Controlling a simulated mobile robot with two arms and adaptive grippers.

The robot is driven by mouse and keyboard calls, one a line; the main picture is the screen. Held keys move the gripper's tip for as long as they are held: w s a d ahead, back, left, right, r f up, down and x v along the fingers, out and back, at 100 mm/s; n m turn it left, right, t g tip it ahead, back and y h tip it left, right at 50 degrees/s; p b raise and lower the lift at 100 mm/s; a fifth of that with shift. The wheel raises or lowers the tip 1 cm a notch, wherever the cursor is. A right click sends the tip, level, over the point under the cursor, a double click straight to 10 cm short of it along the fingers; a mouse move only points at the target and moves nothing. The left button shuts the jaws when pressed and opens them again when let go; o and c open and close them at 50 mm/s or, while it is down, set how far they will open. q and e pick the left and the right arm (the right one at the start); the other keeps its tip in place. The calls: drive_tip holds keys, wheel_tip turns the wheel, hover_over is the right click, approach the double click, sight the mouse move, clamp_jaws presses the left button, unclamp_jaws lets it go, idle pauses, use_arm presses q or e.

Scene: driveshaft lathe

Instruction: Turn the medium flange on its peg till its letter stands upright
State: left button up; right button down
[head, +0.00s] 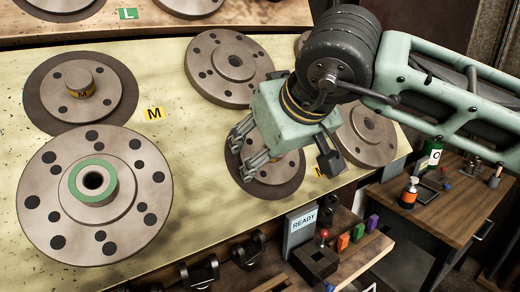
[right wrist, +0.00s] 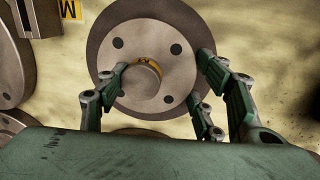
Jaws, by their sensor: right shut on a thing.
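The medium flange (right wrist: 155,83) is a small grey disc with dark holes and a round hub with a yellow band (right wrist: 146,63). It sits in front of a wider dark disc on the yellow panel. The dark letter on the band is partly seen and its tilt is hard to read. My right gripper (right wrist: 163,75) has fingers on both sides of the flange and is shut on it. In the head view my right gripper (head: 250,154) covers much of this flange (head: 284,168). My left gripper is not in view.
A large flange with a green ring (head: 52,190) stands at lower left. Grey flanges (head: 228,68) (head: 368,135) flank my right gripper. A READY sign (head: 300,228) stands below.

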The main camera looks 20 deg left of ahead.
drive_tip(key=shift+w+d+r, duration=0.1)
drive_tip(key=shift+w+d, duration=0.4)
drive_tip(key=shift+w, duration=0.15)
drive_tip(key=c, duration=0.8)
unclamp_jaws()
drive_tip(key=shift+c, duration=0.2)
drive_tip(key=o, duration=0.4)
drive_tip(key=shift+w+d+f, duration=0.2)
drive_tip(key=shift+w, duration=0.4)
drive_tip(key=shift+s+a+r, duration=0.1)
drive_tip(key=shift+s, duration=0.15)
